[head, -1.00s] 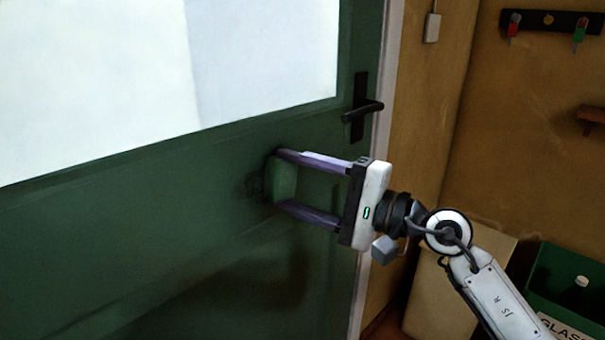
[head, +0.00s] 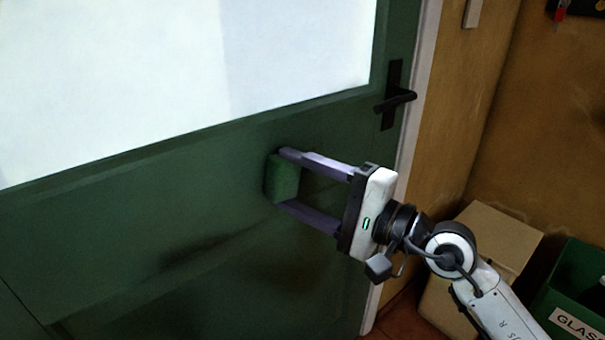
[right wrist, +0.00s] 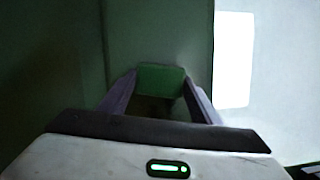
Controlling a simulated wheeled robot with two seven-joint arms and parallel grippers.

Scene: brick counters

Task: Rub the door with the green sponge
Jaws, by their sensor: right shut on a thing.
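The green door (head: 150,215) fills the left and middle of the head view, with a large pale pane in its upper part. My right gripper (head: 281,177) is shut on the green sponge (head: 283,178), which sits between its fingertips at the door's lower panel, below the pane. The sponge looks to be against the door or very close to it; contact cannot be told for sure. In the right wrist view the sponge (right wrist: 160,79) shows between the two fingers. Dark smudges (head: 200,245) show on the door below the sponge. My left gripper is not in view.
A black door handle (head: 398,98) stands up and right of my right gripper. A cardboard box (head: 500,235) and a green bin labelled GLASS (head: 575,290) stand on the floor at the right, near my right arm. A yellowish wall (head: 540,130) is behind.

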